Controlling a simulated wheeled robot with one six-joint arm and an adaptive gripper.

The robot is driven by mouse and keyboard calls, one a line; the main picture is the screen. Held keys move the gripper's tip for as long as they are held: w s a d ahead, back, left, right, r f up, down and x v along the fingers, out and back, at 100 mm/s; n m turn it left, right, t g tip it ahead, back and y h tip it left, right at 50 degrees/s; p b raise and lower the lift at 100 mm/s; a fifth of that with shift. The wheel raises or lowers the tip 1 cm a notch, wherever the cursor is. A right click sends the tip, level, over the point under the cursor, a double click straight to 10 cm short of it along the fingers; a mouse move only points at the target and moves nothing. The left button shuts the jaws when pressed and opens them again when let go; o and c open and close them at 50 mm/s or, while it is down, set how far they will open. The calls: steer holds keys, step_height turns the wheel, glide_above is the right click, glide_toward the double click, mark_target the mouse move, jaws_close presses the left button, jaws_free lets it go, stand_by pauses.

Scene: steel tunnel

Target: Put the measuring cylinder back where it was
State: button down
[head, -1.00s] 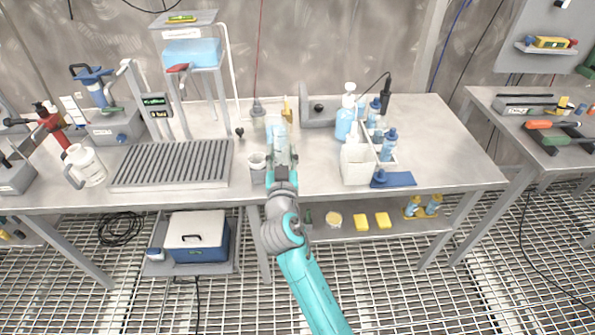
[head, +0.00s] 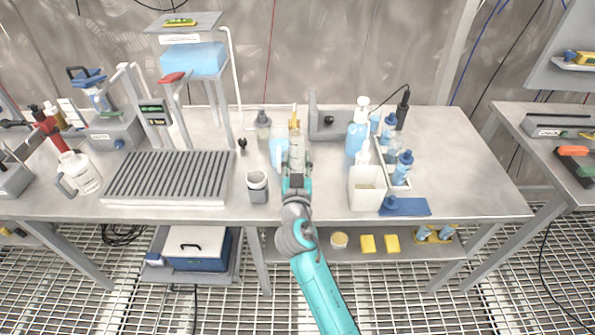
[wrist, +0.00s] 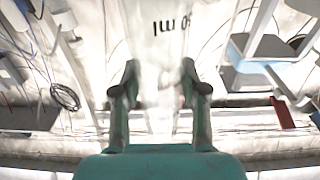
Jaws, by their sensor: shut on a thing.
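I cannot tell whether the cylinder's base touches the bench.
A grey cup (head: 257,188) stands just left of my gripper. A pale blue vessel (head: 277,150) and a small bottle (head: 262,125) are behind it. A white bin (head: 367,188) and a tall pump bottle (head: 357,130) stand to the right. A ribbed rack (head: 168,178) lies left.

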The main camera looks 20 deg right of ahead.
mark_target(297, 170)
steer(key=shift+f, duration=1.9)
steer(key=shift+f, duration=0.2)
steer(key=c, duration=0.6)
jaws_free()
steer(key=shift+r, duration=0.25)
steer(key=v, duration=1.2)
steer(key=shift+f, duration=0.1)
